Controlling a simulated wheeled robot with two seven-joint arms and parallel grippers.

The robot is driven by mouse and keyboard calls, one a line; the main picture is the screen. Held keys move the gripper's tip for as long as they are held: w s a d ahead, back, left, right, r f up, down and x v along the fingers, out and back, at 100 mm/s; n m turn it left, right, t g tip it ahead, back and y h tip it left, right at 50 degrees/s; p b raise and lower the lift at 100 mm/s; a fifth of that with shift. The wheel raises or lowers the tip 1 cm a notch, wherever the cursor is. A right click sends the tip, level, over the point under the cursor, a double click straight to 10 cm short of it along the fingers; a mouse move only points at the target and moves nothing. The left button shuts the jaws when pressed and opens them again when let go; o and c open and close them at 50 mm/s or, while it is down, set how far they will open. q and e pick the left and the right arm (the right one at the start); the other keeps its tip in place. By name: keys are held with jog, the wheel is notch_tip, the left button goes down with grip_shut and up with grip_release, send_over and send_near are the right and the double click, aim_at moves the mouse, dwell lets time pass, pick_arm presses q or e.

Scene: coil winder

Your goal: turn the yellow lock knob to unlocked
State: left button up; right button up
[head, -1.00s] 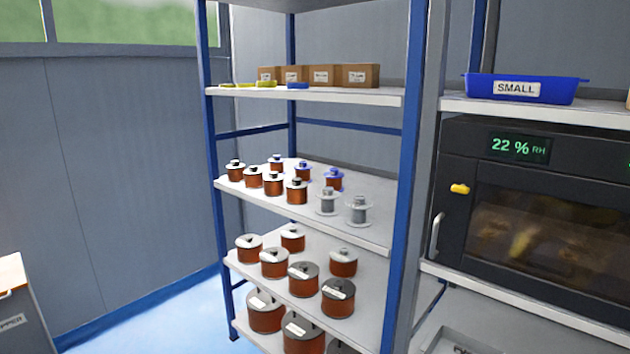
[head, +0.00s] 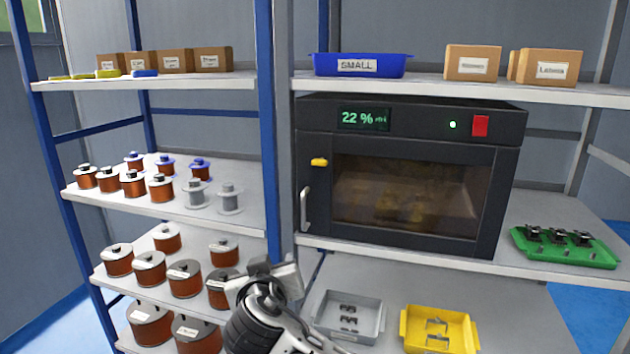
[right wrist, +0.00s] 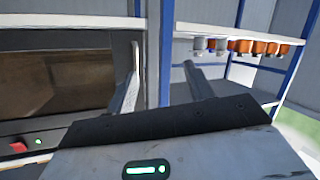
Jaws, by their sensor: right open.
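The yellow lock knob (head: 319,162) sits on the upper left of the dark oven-like cabinet's (head: 410,120) front, above the grey door handle (head: 305,208). Its longer side looks roughly level. The door is closed. My right gripper (head: 275,272) is below and left of the knob, clear of it, in front of the shelf rack's post. In the right wrist view the right gripper (right wrist: 163,62) has its two fingers apart with nothing between them. The cabinet fills that view's left side, and I cannot make out the knob there. My left gripper is not in view.
The cabinet has a lit display and a red switch (head: 480,126). A rack with copper coils (head: 133,184) stands at left. A grey tray (head: 375,303) and a yellow tray (head: 403,330) lie below the cabinet. A green tray (head: 600,258) is at right.

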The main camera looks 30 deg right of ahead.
jog(key=d+r+m+g+h, duration=0.1)
jog(key=d+r+m+h, duration=0.15)
jog(key=r, duration=0.45)
jog(key=d+r+m+h, duration=0.2)
jog(key=r+m+h, duration=0.2)
jog(key=r, duration=0.3)
jog(key=p, duration=0.3)
send_near(318, 162)
jog(key=x, duration=0.8)
jog(key=shift+r, duration=0.1)
jog(key=shift+w+d, duration=0.4)
jog(key=shift+d, duration=0.1)
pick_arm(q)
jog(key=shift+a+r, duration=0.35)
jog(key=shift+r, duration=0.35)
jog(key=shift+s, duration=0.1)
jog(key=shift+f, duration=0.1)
pick_arm(e)
jog(key=c, duration=1)
